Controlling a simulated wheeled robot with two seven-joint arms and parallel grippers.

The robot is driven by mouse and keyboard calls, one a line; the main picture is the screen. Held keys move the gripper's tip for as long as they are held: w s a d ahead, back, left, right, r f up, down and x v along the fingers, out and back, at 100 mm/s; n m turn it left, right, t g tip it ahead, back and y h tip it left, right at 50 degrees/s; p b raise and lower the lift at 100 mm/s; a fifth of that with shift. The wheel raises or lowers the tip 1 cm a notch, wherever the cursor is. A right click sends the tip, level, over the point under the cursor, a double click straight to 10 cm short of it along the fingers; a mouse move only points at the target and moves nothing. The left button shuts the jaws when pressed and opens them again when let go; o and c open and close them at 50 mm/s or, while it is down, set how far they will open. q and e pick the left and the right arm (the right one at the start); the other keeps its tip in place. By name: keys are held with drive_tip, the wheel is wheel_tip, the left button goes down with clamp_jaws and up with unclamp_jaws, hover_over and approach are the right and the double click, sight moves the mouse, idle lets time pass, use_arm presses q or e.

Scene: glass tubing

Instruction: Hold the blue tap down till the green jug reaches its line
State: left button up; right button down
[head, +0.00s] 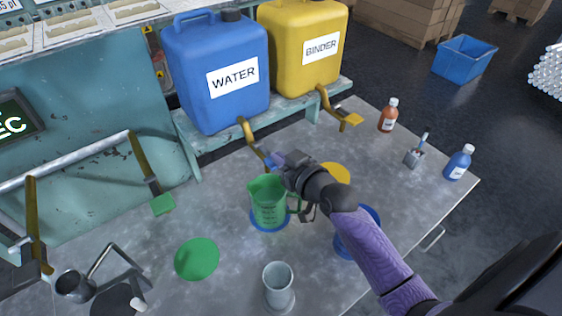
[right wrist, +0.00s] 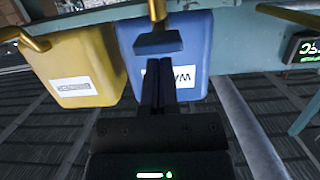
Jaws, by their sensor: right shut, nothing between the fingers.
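The blue tap paddle (head: 272,160) hangs at the end of the brass pipe from the blue water tank (head: 222,80). My right gripper (head: 282,162) is shut and empty at the paddle. In the right wrist view its closed fingers (right wrist: 158,68) point at the blue paddle (right wrist: 158,43), close to its edge; I cannot tell if they touch. The green jug (head: 267,200) stands upright on a blue disc (head: 257,223), below the tap and gripper. It has dark markings; I cannot make out its liquid level or any stream. My left gripper is not in view.
A yellow binder tank (head: 305,40) with a yellow tap (head: 351,119) stands beside the water tank. A clear beaker (head: 278,285), green disc (head: 197,259), brown bottle (head: 388,116) and blue bottle (head: 458,163) are on the table. A green tap (head: 163,204) hangs left.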

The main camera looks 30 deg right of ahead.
drive_tip(key=shift+f, duration=0.1)
drive_tip(key=f+b, duration=0.1)
drive_tip(key=b, duration=0.1)
drive_tip(key=f+t+b, duration=0.1)
drive_tip(key=f, duration=0.1)
drive_tip(key=shift+s+b, duration=0.2)
drive_tip(key=shift+b, duration=0.15)
idle(0.7)
idle(0.4)
